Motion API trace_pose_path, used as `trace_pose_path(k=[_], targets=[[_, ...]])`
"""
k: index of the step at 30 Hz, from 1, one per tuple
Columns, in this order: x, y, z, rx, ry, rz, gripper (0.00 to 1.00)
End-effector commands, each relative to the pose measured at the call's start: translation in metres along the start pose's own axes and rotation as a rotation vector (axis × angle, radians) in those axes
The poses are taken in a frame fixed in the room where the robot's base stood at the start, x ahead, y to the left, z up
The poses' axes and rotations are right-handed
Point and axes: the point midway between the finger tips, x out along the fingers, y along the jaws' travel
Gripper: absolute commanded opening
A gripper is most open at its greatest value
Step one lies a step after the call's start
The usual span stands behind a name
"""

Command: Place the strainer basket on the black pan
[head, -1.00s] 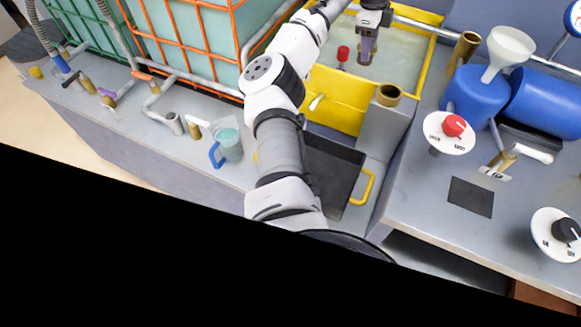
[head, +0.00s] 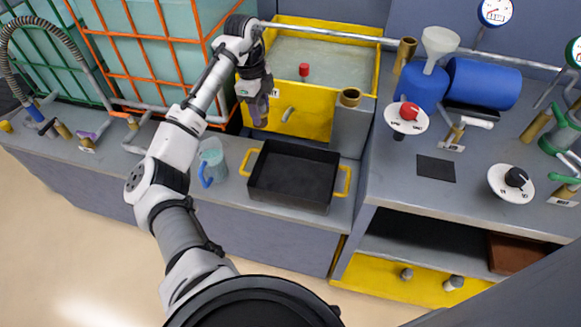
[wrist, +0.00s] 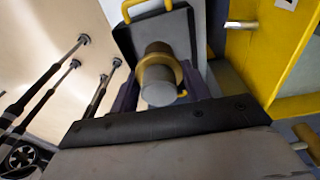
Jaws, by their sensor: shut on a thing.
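The black pan (head: 292,176) is rectangular with a yellow handle at each end. It sits flat on the lower grey counter in front of the yellow tank and looks empty in the head view. My gripper (head: 259,112) is raised in front of the tank's left end, above and a little left of the pan. In the wrist view my gripper (wrist: 160,98) is shut on the strainer basket (wrist: 158,76), a tan, collared cylinder with a grey end. The pan also shows beyond it in the wrist view (wrist: 133,38).
The yellow tank (head: 307,115) holds pale liquid and a red-capped part. A clear jug (head: 212,160) with a blue handle stands left of the pan. A grey block with a brass ring (head: 350,97) stands behind right. The raised bench (head: 400,190) borders the right.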

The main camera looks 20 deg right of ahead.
Motion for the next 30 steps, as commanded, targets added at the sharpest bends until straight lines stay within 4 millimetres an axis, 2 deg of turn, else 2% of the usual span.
trace_pose_path(k=[1,3,6,8,13,23,27,30], targets=[[0.004,0.003,-0.024,0.062,0.002,0.004,0.18],[0.009,0.008,-0.047,0.128,0.001,0.009,0.18],[0.014,0.014,-0.069,0.190,-0.001,0.010,0.18],[0.018,0.016,-0.075,0.211,-0.001,0.011,0.18],[0.047,0.017,-0.076,0.220,0.004,0.014,0.18],[0.137,0.014,-0.067,0.219,0.004,0.015,0.18],[0.160,0.013,-0.062,0.218,0.000,0.014,0.18],[0.168,0.012,-0.060,0.218,-0.003,0.013,0.18]])
